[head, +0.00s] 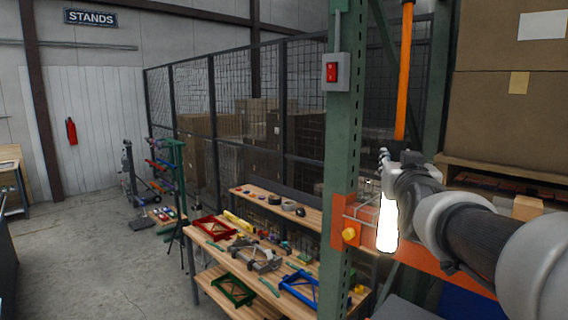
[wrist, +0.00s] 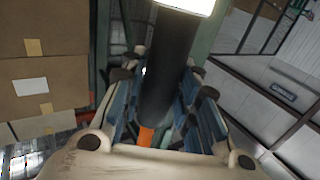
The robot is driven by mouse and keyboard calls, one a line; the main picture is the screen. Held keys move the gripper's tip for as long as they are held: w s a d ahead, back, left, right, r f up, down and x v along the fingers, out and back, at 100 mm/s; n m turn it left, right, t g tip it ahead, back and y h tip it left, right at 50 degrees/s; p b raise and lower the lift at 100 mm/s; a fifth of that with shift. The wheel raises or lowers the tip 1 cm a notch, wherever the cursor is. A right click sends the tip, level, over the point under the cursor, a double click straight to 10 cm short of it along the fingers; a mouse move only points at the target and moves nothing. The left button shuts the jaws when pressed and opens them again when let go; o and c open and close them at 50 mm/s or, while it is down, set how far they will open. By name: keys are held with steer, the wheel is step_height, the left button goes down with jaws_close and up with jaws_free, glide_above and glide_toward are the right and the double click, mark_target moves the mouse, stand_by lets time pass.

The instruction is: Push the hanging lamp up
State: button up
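The hanging lamp has a glowing white lower end (head: 388,222), a black body (wrist: 168,65) and an orange part (head: 403,80) that rises above it out of the top of the head view. It hangs about upright beside the green rack post. My gripper (head: 392,165) is at the lamp's middle, just above the glowing end, and hides the black body in the head view. In the wrist view, the fingers of my gripper (wrist: 165,95) lie close on both sides of the black body and look shut on it. The exact contact is partly hidden.
The green rack post (head: 342,150) with a red switch box (head: 336,73) stands just left of the lamp. An orange rack beam (head: 420,262) runs behind it. Cardboard boxes (head: 508,110) fill the shelf at right. A workbench (head: 215,262) with trays and tools stands at lower left.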

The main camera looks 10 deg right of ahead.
steer(key=o, duration=0.4)
steer(key=shift+f, duration=0.3)
steer(key=v, duration=1.2)
steer(key=shift+r, duration=0.15)
